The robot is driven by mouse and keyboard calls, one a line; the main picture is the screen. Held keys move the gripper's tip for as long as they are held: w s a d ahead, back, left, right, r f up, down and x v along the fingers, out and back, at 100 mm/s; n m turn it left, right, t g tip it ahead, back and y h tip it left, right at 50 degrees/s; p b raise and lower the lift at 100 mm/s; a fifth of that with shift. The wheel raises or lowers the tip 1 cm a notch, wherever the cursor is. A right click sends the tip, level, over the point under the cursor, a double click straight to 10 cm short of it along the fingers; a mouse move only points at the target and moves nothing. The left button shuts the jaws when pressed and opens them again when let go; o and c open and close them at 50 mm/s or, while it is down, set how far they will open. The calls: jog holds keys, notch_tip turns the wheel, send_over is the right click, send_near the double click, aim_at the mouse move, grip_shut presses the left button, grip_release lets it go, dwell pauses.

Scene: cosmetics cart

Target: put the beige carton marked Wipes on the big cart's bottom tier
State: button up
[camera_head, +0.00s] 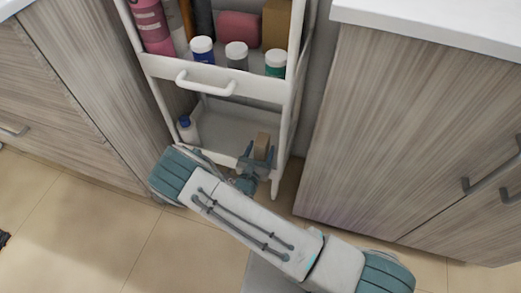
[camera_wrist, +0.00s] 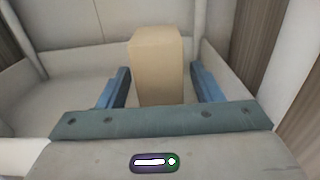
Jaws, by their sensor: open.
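The beige carton (camera_head: 262,147) stands upright on the right part of the big cart's bottom tier (camera_head: 222,128). No marking on it can be read. In the wrist view the carton (camera_wrist: 157,62) stands between the two blue fingers of my gripper (camera_wrist: 160,88), with a gap on each side. My gripper (camera_head: 255,168) is open at the front of the bottom tier. The carton's base is partly hidden behind the gripper's body in the wrist view.
Wooden cabinets (camera_head: 400,130) flank the cart closely.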

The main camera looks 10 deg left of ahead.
jog(key=s+p, duration=0.3)
jog(key=s, duration=0.9)
jog(key=shift+a, duration=0.45)
jog(key=shift+r, duration=0.1)
